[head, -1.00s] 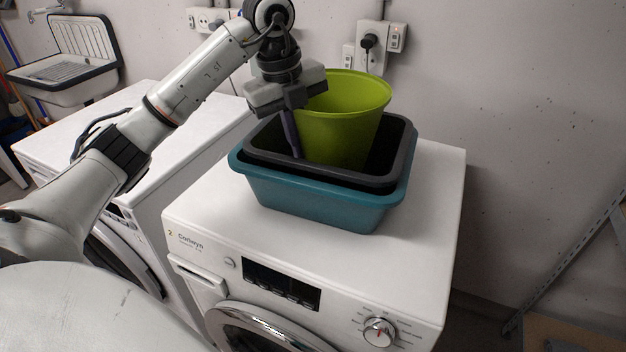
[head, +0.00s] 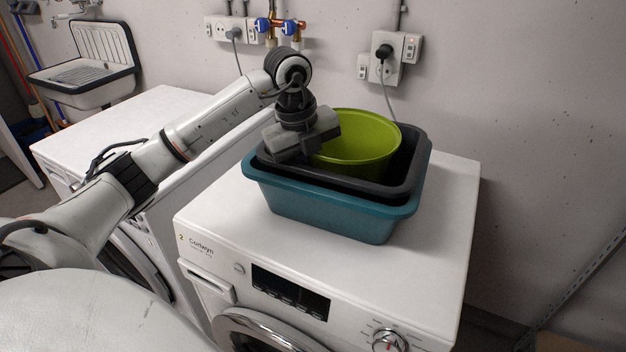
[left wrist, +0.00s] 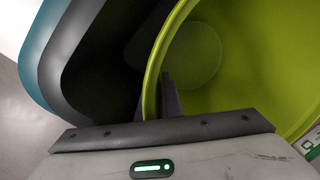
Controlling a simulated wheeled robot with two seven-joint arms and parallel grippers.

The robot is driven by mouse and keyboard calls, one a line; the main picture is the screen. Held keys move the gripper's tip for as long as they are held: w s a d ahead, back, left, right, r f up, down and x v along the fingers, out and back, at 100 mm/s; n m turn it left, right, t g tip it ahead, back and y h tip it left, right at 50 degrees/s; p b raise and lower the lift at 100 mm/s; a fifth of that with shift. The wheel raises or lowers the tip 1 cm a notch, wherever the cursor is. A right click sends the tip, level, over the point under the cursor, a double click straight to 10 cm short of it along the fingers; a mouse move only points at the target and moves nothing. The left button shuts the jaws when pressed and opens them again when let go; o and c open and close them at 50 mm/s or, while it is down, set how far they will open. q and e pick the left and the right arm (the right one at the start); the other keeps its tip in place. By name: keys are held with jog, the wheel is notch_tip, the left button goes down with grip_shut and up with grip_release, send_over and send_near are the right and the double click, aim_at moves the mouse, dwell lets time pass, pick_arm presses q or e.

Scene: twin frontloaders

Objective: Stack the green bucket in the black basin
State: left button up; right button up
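The green bucket (head: 375,150) stands roughly upright inside the black basin (head: 350,184), its lower part hidden by the basin's front wall. The black basin is nested in a teal basin (head: 330,212) on the washing machine. My left gripper (head: 302,142) is at the bucket's left rim, its fingers hidden in the head view. In the left wrist view one dark finger (left wrist: 170,97) shows just inside the rim of the green bucket (left wrist: 245,60), with the bucket wall gripped. The bucket's contact with the basin floor is hidden. My right gripper is not in view.
The washing machine top (head: 452,205) is clear around the basins. A second white machine (head: 110,125) stands to the left. Wall sockets with a plug (head: 383,52) and cable are behind the basins. A sink (head: 95,62) is at the back left.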

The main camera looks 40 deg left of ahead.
pick_arm(q)
jog(key=shift+r, duration=0.15)
jog(key=r, duration=0.4)
jog(key=s+r+p, duration=0.1)
jog(key=r, duration=0.3)
jog(key=s+r, duration=0.1)
jog(key=r, duration=0.3)
jog(key=shift+a+p, duration=0.35)
jog(key=shift+a, duration=0.05)
